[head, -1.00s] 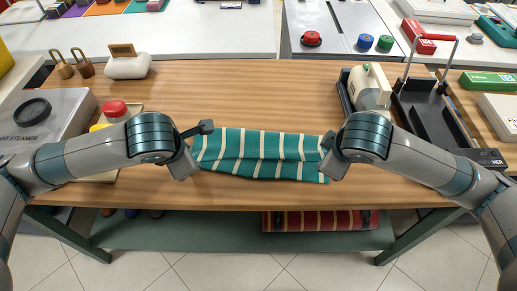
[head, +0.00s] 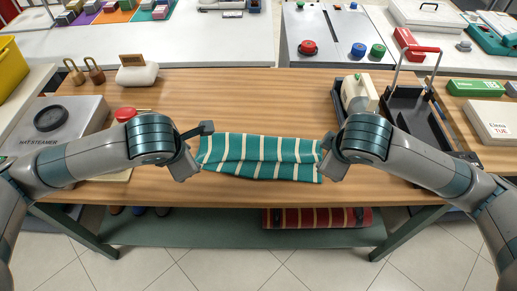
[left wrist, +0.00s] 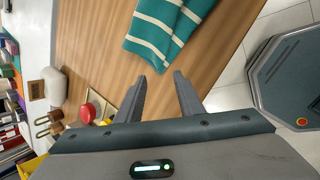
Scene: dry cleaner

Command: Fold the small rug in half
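The small rug (head: 262,158), teal with cream stripes, lies on the wooden table near its front edge. It looks doubled over, with a crease running left to right and layered edges. My left gripper (head: 198,150) is at the rug's left end. In the left wrist view, its two fingers (left wrist: 160,77) are apart and empty, and the rug (left wrist: 165,30) lies just beyond the tips, apart from them. My right gripper (head: 326,157) is at the rug's right end; its wrist hides the fingers, so I cannot tell whether it touches the rug.
A grey steamer case (head: 50,125) and a red-topped item (head: 124,115) stand left. A black tray (head: 412,110) and a cream device (head: 360,93) stand right. Padlocks (head: 85,70) and a white block (head: 137,75) are at the back left. A red striped roll (head: 315,218) lies on the lower shelf. The table behind the rug is clear.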

